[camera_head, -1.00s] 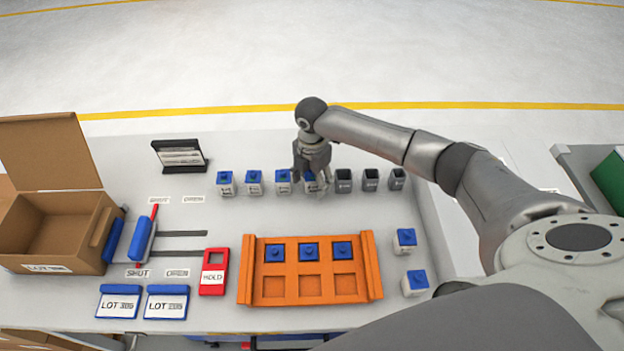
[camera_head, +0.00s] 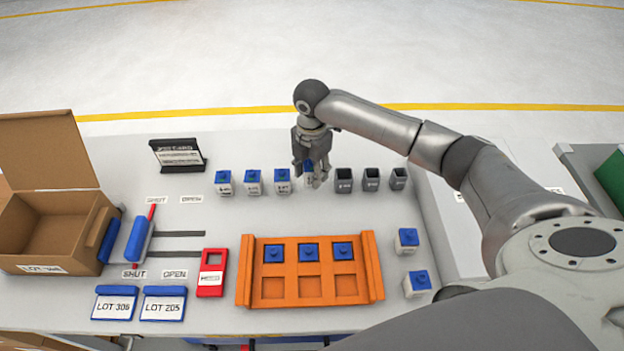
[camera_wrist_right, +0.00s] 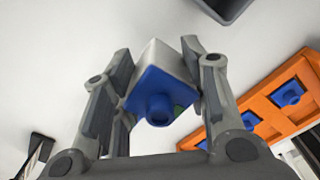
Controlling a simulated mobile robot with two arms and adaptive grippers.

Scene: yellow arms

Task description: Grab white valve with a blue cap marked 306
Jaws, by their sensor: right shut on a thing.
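My right gripper (camera_head: 312,176) is shut on a white valve with a blue cap (camera_wrist_right: 165,92), at the right end of the row of white valves. In the wrist view the valve sits between both fingers, its blue cap toward the camera. In the head view the fingers cover part of it, and its number cannot be read. It seems raised a little from the table. Three similar valves with blue caps (camera_head: 253,183) stand to its left. My left gripper is not in view.
Several dark grey cups (camera_head: 371,180) stand just right of the gripper. An orange tray (camera_head: 246,280) holds three blue-capped pieces in its back row. Two more valves (camera_head: 407,241) stand right of it. An open cardboard box (camera_head: 50,235) is at left.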

